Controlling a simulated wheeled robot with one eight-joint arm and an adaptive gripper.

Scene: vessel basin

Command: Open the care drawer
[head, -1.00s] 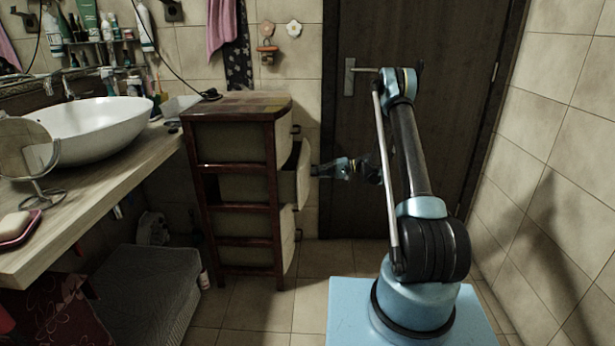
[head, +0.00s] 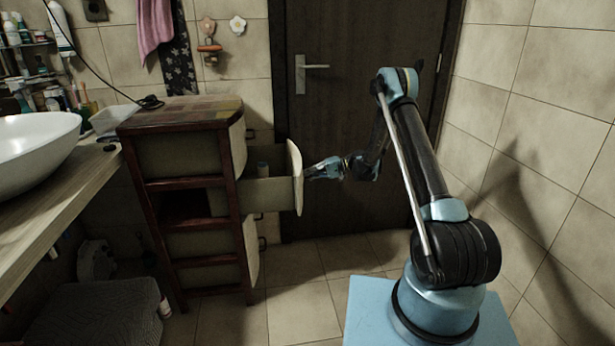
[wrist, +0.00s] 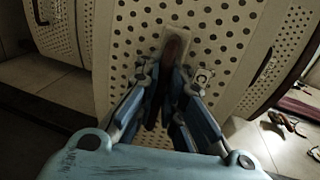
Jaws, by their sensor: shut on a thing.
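The care drawer (head: 296,180) is the second from the top in the wooden cabinet (head: 188,112) and stands pulled out well to the right, its inside visible. The fingers partly hide the handle.
The drawer below (head: 251,250) juts slightly from the cabinet. A counter with a white basin (head: 35,150) is at the left. A dark door (head: 350,100) is behind my arm, and a tiled wall (head: 550,130) is at the right. Tiled floor lies clear before the cabinet.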

